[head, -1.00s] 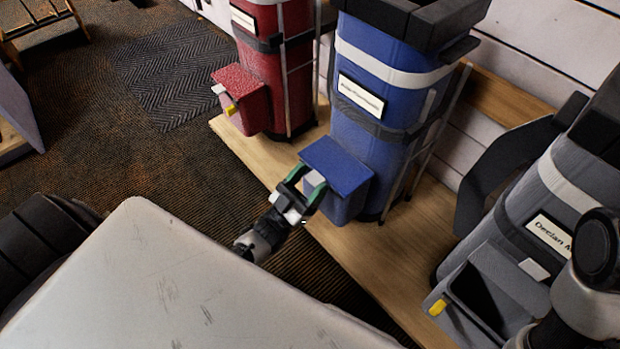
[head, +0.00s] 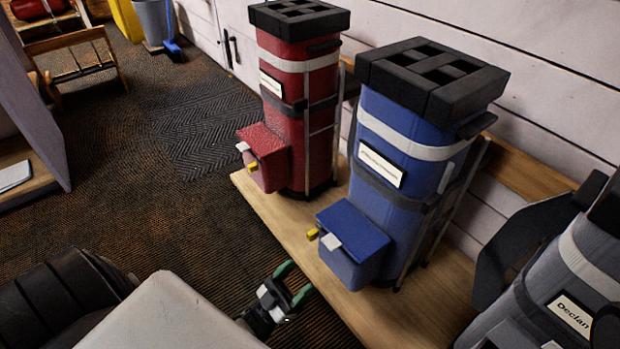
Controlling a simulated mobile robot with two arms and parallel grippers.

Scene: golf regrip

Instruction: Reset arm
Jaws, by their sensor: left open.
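My left gripper (head: 294,287) shows at the bottom middle of the head view. Its two green-tipped fingers are spread apart with nothing between them. It is in front of and to the left of the blue golf bag (head: 402,160), apart from the bag's box-shaped pocket (head: 352,243). The pocket's lid looks shut, with a yellow piece at its front left.
A red golf bag (head: 300,115) and a grey golf bag (head: 540,290) stand with the blue one on a wooden platform (head: 395,310) along a white plank wall. A wooden rack (head: 75,62), a grey bin (head: 155,22) and open carpet (head: 150,215) lie at the left and back.

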